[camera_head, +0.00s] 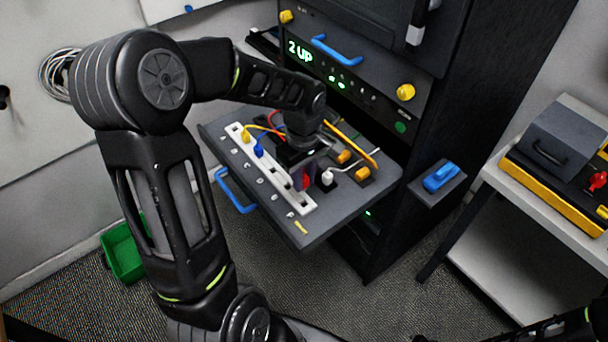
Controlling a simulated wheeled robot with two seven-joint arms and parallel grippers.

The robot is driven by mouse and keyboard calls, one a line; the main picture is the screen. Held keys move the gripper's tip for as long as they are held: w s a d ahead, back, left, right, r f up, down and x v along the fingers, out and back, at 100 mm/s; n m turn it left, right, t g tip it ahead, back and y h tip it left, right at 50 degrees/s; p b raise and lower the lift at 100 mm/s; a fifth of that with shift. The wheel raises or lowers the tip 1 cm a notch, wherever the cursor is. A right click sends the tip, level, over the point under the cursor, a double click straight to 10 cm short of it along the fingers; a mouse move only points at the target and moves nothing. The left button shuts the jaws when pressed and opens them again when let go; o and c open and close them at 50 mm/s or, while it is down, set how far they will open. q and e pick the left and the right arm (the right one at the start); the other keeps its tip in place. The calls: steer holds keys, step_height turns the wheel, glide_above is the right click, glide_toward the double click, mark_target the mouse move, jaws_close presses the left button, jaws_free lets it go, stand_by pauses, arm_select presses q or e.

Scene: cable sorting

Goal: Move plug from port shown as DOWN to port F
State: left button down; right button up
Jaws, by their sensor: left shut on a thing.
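The white port strip (281,183) lies along the front of a pulled-out dark tray, with letters printed beside it. A yellow plug (246,136) and a blue plug (259,151) stand in the strip's far-left end. I cannot tell whether the plug is seated. The near-right end of the strip, by the letter F (290,214), looks empty. My right gripper is out of view.
A white plug (327,177) and orange blocks (362,173) sit on the tray (300,238), right of the strip. The rack's display (300,51) reads "2 UP". A blue-handled block (440,178) juts out at right. A green bin (124,255) is on the floor.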

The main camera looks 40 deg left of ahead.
mark_target(304, 189)
arm_select(q)
steer(key=shift+f, duration=0.15)
steer(key=shift+f+b, duration=1.35)
steer(key=shift+f, duration=0.7)
steer(key=shift+b, duration=0.6)
stand_by(0.9)
steer(key=shift+f+b, duration=1.5)
stand_by(1.7)
stand_by(0.3)
steer(key=c, duration=0.7)
jaws_free()
